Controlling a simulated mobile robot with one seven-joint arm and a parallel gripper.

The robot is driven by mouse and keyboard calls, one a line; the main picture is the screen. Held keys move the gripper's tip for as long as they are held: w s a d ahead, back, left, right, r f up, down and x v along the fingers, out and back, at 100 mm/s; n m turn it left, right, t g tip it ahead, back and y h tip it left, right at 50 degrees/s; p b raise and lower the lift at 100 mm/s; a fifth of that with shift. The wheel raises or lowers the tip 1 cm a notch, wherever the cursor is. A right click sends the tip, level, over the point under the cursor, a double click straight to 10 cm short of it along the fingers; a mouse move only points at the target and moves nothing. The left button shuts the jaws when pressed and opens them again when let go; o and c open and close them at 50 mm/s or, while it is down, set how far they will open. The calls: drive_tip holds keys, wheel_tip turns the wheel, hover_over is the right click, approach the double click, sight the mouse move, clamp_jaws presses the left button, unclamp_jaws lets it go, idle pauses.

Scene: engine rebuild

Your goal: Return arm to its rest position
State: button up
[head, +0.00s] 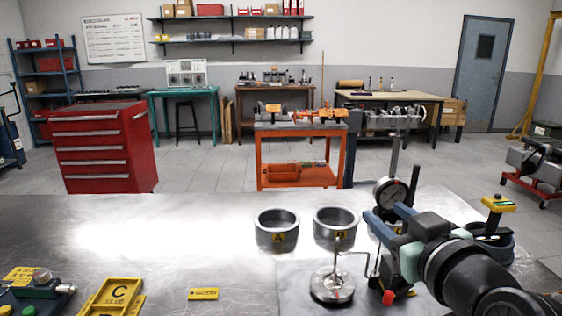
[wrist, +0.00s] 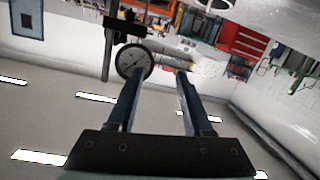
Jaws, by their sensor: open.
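My gripper (head: 386,214) is above the right part of the metal worktable (head: 180,235), with its two blue fingers apart and nothing visible between them. In the wrist view its fingers (wrist: 161,72) are also spread and empty. A dial gauge (head: 389,194) on an upright post shows just beyond the fingertips. It also shows in the wrist view (wrist: 133,58), beside the left finger; I cannot tell whether they touch. My arm hides part of the table's right side.
Two metal rings, one marked A (head: 277,230) and another (head: 335,224), stand left of my gripper. A round-based stand (head: 332,286) with a thin rod is nearer. A yellow C tray (head: 117,291) and yellow tag (head: 203,294) lie left. The table's middle left is clear.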

drive_tip(key=s+a+r+m+t, duration=0.1)
drive_tip(key=s+a+r+t, duration=0.2)
drive_tip(key=s+a+r, duration=0.4)
drive_tip(key=s+a+r+m+t+h, duration=0.15)
drive_tip(key=a+r+t, duration=0.25)
drive_tip(key=r, duration=0.5)
drive_tip(key=s+a+r+t+y, duration=0.1)
drive_tip(key=s+a+r+t, duration=0.2)
drive_tip(key=s+a+r, duration=0.4)
wheel_tip(320, 180, up, 17)
drive_tip(key=t+p, duration=0.1)
drive_tip(key=p, duration=1.4)
drive_tip(key=shift+s+d+m+h, duration=0.25)
drive_tip(key=shift+d+m+h, duration=0.1)
drive_tip(key=shift+d+h, duration=0.1)
drive_tip(key=shift+r, duration=0.1)
